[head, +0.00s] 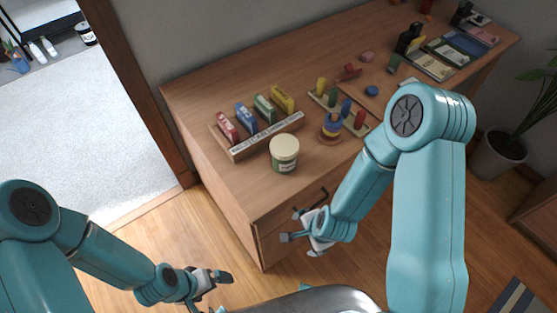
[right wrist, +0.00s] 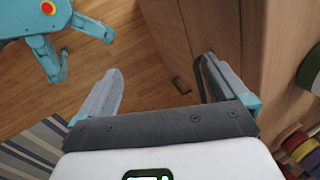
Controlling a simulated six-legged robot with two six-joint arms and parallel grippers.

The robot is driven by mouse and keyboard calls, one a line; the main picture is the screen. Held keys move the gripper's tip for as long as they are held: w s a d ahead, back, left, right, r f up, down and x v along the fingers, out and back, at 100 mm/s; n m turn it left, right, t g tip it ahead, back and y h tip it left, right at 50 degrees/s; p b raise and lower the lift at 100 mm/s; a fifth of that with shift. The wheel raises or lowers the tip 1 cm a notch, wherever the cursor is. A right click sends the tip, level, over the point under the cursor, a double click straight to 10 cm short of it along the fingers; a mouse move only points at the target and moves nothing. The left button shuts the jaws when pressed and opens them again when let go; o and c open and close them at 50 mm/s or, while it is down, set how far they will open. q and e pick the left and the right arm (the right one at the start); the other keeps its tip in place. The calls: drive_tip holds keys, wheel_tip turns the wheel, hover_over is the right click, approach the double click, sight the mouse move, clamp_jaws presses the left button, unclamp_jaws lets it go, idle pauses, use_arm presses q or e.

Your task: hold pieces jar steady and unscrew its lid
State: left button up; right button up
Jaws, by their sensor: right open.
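The pieces jar (head: 284,152) stands upright near the front edge of the wooden desk, with a pale lid on top and a green label around its side. My right gripper (head: 302,240) is open and empty, below the desktop in front of the drawers. Its spread fingers also show in the right wrist view (right wrist: 160,68), with nothing between them. A green round thing (right wrist: 312,70) is cut off at that view's right edge; it may be the jar. My left gripper (head: 212,288) is low over the floor, left of the desk, and looks open and empty. Neither gripper touches the jar.
On the desk (head: 225,185), a wooden rack (head: 250,140) of colored boxes stands behind the jar. A ring stacker (head: 331,128) and peg board (head: 345,112) stand to its right. A drawer handle (head: 312,205) juts out near my right gripper. The desk corner left of the jar is bare.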

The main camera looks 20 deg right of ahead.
drive_tip(key=w+d+r+m+t+h+b, duration=0.25)
drive_tip(key=w+m+b, duration=0.2)
drive_tip(key=m, duration=0.35)
drive_tip(key=m+t+b, duration=0.8)
drive_tip(key=m+b, duration=0.5)
drive_tip(key=b, duration=0.2)
approach(284, 148)
drive_tip(key=s, duration=0.4)
drive_tip(key=shift+h, duration=0.25)
drive_tip(key=x, duration=0.3)
drive_tip(key=p+x, duration=0.1)
drive_tip(key=x, duration=0.5)
drive_tip(key=shift+w+r, duration=0.25)
drive_tip(key=shift+w, duration=0.1)
drive_tip(key=x, duration=0.5)
drive_tip(key=shift+w+a+f, duration=0.1)
drive_tip(key=shift+w+f, duration=0.2)
drive_tip(key=shift+w, duration=0.05)
drive_tip(key=shift+c, duration=0.3)
drive_tip(key=c, duration=1)
